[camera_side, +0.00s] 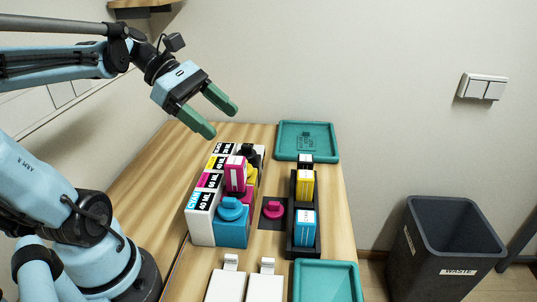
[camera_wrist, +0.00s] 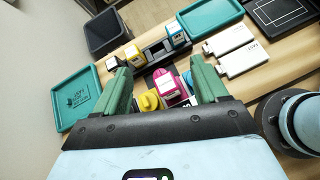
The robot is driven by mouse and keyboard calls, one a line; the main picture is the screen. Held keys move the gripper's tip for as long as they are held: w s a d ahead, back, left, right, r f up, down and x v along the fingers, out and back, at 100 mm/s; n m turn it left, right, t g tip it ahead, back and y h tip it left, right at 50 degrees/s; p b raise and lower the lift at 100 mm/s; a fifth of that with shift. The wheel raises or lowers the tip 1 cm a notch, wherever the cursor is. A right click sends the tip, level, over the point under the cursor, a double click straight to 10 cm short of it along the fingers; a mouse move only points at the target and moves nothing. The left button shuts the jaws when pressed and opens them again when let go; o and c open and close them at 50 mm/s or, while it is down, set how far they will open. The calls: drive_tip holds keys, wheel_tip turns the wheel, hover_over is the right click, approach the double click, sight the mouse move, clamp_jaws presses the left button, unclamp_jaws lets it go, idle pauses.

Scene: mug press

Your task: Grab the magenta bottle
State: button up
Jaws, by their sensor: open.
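The magenta bottle (camera_side: 236,174) with a white label stands upright on the magenta tank (camera_side: 246,194), in the row of ink tanks. In the wrist view the magenta bottle (camera_wrist: 170,92) shows between and below my fingers. My gripper (camera_side: 223,123) is open and empty, above and apart from the bottle. In the wrist view my gripper (camera_wrist: 160,68) has its green fingers spread on either side of the bottle. A magenta cap (camera_side: 272,209) lies on a dark pad beside the tanks.
The cyan tank (camera_side: 232,228) is in front of the magenta one; yellow and black tanks are behind. A black rack (camera_side: 304,240) holds black, yellow and cyan bottles. Teal trays (camera_side: 318,129) (camera_side: 326,284) lie at the back and front. White boxes (camera_side: 265,285) lie in front. A bin (camera_side: 445,245) stands right.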

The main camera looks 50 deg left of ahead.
drive_tip(key=s+a+r+n+t+h, duration=0.1)
drive_tip(key=a+r+n+t, duration=0.1)
drive_tip(key=n+t, duration=0.2)
approach(235, 160)
drive_tip(key=x, duration=0.4)
drive_tip(key=shift+w+d+f, duration=0.15)
drive_tip(key=shift+f, duration=0.1)
drive_tip(key=shift+x, duration=3.7)
drive_tip(key=c, duration=1.3)
drive_tip(key=shift+o, duration=0.2)
drive_tip(key=shift+r, duration=0.2)
